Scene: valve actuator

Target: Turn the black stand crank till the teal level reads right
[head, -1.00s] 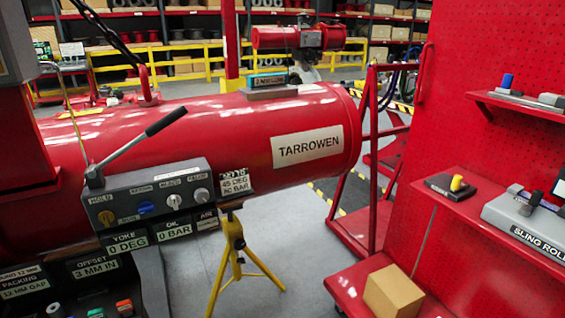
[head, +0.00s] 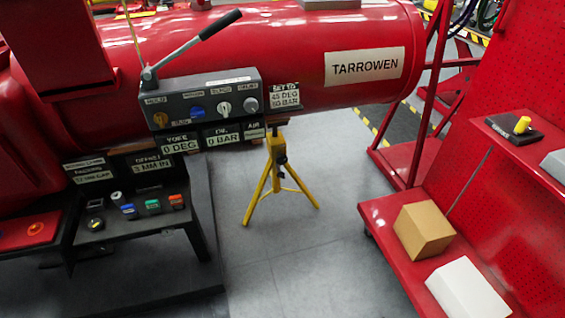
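A yellow tripod stand (head: 276,180) stands on the floor under the red cylinder (head: 300,60) marked TARROWEN. Small dark parts show near the stand's top, but I cannot make out the black crank clearly. At the top edge, only the grey base (head: 328,3) of the level on the cylinder shows. Its teal part and its reading are out of frame. Neither of my grippers is in view.
A grey control box (head: 205,98) with a lever (head: 195,45) is left of the stand. Below it is a dark bench (head: 130,225) with several buttons. At right, a red shelf unit (head: 400,235) holds a cardboard box (head: 424,228) and a white box (head: 468,288). Grey floor is clear between.

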